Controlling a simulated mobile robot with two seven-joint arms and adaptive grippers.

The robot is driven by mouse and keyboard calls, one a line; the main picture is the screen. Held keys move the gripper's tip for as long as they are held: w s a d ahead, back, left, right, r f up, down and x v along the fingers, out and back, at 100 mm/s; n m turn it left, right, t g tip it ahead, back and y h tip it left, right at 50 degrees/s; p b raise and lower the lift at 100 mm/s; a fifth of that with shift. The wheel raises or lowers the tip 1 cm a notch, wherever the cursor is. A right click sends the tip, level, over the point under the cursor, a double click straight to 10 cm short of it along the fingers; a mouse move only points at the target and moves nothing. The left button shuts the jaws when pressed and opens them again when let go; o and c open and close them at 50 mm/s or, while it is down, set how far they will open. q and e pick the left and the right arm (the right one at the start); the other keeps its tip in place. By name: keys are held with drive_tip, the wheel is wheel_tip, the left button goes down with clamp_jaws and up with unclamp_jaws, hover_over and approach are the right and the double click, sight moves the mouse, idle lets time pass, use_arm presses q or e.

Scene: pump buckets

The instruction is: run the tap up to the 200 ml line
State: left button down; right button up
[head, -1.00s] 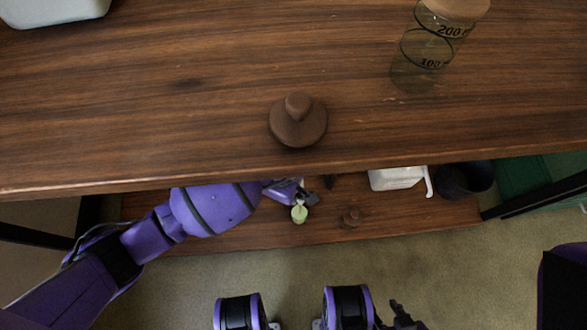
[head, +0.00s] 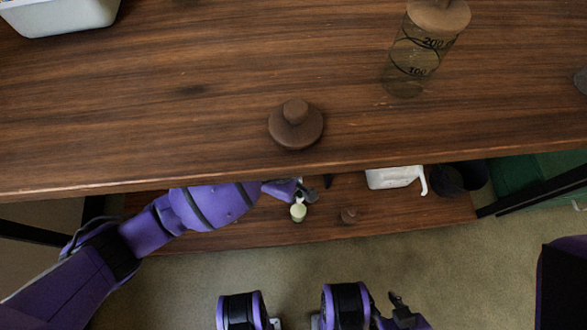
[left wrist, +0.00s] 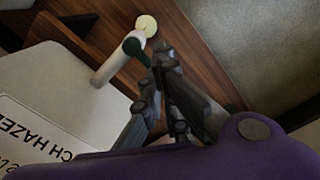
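A clear measuring cylinder (head: 408,65) with 100 and 200 lines and a wooden lid (head: 438,14) stands on the tabletop. In the left wrist view, a white container (left wrist: 50,105) lettered "CH HAZEL" has a white spout (left wrist: 116,58) with a dark green tap (left wrist: 132,46). A small pale round thing (left wrist: 147,25) is by the spout's end; a pale thing (head: 298,211) also shows on the lower shelf. My left gripper (left wrist: 160,60) has its fingertips beside the tap; contact and finger gap are unclear. My right gripper (head: 400,305) is low in the head view, over the floor.
A brown knobbed lid (head: 295,126) sits near the tabletop's front edge. A white tub (head: 58,16) is at the far left. The tabletop's middle is mostly clear.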

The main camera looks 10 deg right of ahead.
use_arm(q)
drive_tip(key=shift+w+a+r, duration=0.1)
drive_tip(key=shift+r, duration=0.05)
wheel_tip(320, 180, up, 4)
drive_tip(key=p, duration=0.3)
drive_tip(key=shift+w+r, duration=0.1)
drive_tip(key=shift+r, duration=0.1)
drive_tip(key=shift+f, duration=0.15)
idle(0.3)
